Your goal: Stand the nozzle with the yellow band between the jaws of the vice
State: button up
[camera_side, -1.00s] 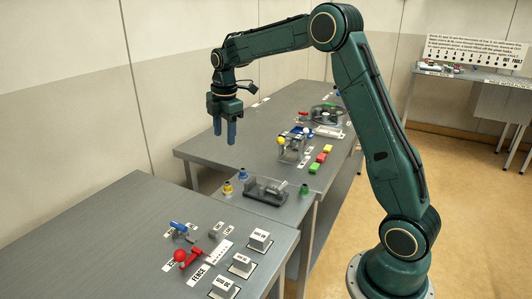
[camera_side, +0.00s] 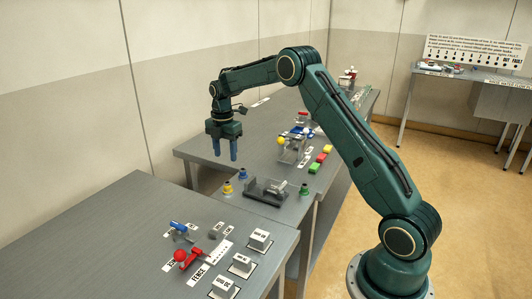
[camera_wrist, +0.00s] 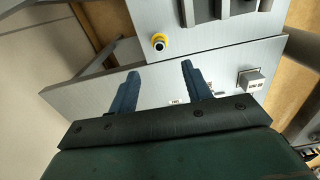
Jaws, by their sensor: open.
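The nozzle with the yellow band (camera_side: 227,188) stands upright on the low middle bench, left of the grey vice (camera_side: 264,191). In the wrist view the yellow-banded nozzle (camera_wrist: 159,42) shows as a yellow ring with a dark centre, just beyond the fingertips and between their lines. Part of the vice (camera_wrist: 222,10) is cut off at the top of that view. My gripper (camera_side: 225,156) points down, open and empty, above and apart from the nozzle. Its two blue fingers (camera_wrist: 161,68) also show in the wrist view.
A blue-banded nozzle (camera_side: 242,174) stands behind the yellow one, and another nozzle (camera_side: 304,190) stands right of the vice. The front bench (camera_side: 100,235) carries a red-knobbed lever (camera_side: 180,256) and several labelled blocks. A fixture with a yellow ball (camera_side: 290,147) stands on the back bench.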

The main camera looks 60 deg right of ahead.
aim_at(227, 183)
notch_tip(227, 183, down, 8)
jog(key=shift+r, duration=0.25)
jog(key=shift+f, duration=2.6)
grip_shut()
jog(key=shift+r, duration=0.2)
notch_tip(227, 183, up, 20)
jog(key=shift+f, duration=0.15)
